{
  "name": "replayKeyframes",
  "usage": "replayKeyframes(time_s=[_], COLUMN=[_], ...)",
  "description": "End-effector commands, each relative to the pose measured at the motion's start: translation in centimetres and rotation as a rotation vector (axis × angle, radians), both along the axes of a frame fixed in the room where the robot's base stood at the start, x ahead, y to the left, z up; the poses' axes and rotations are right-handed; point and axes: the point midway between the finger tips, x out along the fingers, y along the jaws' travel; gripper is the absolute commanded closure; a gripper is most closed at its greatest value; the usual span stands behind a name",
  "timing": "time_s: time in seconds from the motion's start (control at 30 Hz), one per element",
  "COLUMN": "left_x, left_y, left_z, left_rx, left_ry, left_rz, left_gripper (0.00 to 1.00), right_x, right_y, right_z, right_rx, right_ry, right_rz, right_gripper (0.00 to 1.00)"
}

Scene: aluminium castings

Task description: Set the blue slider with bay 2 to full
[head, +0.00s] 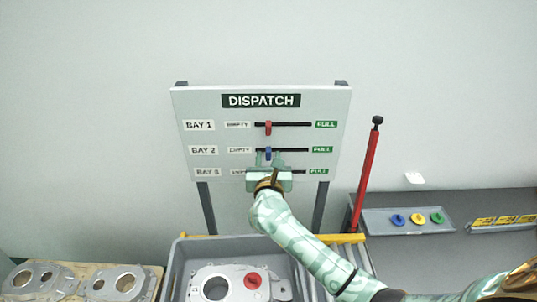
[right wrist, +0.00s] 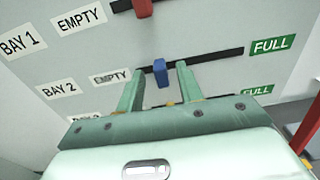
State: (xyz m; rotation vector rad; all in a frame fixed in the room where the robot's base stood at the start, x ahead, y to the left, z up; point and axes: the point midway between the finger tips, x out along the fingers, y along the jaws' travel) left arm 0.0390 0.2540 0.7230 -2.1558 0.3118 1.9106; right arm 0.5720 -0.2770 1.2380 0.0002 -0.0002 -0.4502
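The blue slider (head: 268,152) sits on the bay 2 track of the dispatch board (head: 335,104), left of the track's middle and nearer EMPTY than FULL. In the right wrist view the blue slider (right wrist: 160,72) stands between the two fingers, with a gap on each side. My right gripper (head: 269,157) is open around it, and its fingers (right wrist: 158,83) appear not to touch it. The bay 2 FULL label (head: 321,149) is at the track's right end. My right gripper hides most of the bay 3 track. My left gripper is not in view.
The red bay 1 slider (head: 268,128) is just above. A grey crate (head: 180,262) with a casting stands below the board. A red post (head: 366,175) stands to the right. A tray (head: 378,228) with coloured tokens lies on the right-hand table.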

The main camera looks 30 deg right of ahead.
Motion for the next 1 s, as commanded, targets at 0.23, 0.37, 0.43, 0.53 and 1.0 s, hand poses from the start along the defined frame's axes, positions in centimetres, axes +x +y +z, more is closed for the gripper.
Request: replayKeyframes(time_s=[0.23, 0.37, 0.43, 0.53, 1.0], left_x=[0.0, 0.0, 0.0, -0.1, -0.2], left_y=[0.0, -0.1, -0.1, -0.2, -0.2], left_z=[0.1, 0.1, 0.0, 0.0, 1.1], left_rx=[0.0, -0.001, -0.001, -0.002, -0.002], left_ry=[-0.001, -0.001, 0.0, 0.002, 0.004], left_rz=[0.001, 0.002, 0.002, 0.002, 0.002], left_gripper=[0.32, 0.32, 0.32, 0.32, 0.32], right_x=[1.4, 1.4, 1.4, 1.4, -0.8], right_y=[-0.7, -0.7, -0.7, -0.7, -5.1], right_z=[0.0, 0.0, 0.0, 0.0, 0.0], right_rx=[0.001, 0.0, 0.0, 0.0, -0.003], right_ry=[0.0, 0.001, 0.001, 0.001, 0.004], right_rz=[0.0, 0.0, 0.001, 0.001, -0.003], right_gripper=[0.64, 0.64, 0.64, 0.89, 1.0])
